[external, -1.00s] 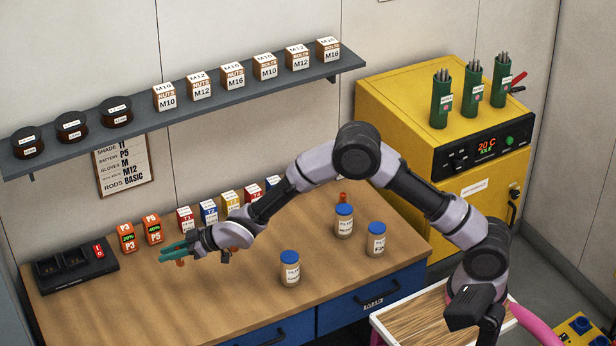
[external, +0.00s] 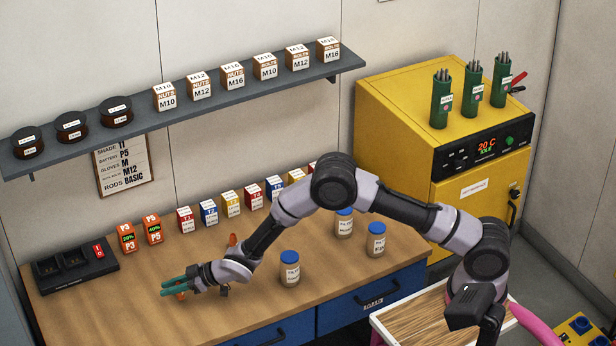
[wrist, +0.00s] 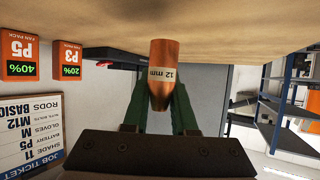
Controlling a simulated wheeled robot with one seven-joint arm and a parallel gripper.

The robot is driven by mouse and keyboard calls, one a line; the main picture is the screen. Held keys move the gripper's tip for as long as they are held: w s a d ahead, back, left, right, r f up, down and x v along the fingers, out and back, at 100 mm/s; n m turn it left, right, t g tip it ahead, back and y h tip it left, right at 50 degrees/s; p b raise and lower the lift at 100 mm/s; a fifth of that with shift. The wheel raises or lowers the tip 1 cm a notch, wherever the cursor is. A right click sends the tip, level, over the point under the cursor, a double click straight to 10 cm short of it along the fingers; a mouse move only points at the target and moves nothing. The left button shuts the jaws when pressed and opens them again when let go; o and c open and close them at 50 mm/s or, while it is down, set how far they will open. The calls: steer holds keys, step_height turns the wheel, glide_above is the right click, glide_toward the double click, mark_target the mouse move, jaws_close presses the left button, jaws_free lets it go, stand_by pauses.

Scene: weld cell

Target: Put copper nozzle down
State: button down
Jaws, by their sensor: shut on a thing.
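My gripper (external: 178,286) has green fingers and is low over the front left of the wooden bench (external: 130,285). It is shut on a copper nozzle (wrist: 163,72), which shows between the fingers in the wrist view with a "12 mm" label. In the external view only a small orange bit of the nozzle (external: 182,295) shows below the fingers. The nozzle's end is close to the bench top; I cannot tell whether it touches. Another orange-copper piece (external: 232,240) stands on the bench behind my wrist, partly hidden.
Blue-lidded jars (external: 290,268) stand to the right of my gripper. Orange battery packs (external: 126,238) and a black charger (external: 73,267) are behind and to the left. Small labelled boxes (external: 208,212) line the back. Bench around the gripper is clear.

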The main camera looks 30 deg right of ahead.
mark_target(173, 305)
steer(key=shift+f, duration=1.5)
steer(key=shift+f, duration=0.1)
steer(key=c, duration=0.7)
jaws_free()
steer(key=v, duration=1.2)
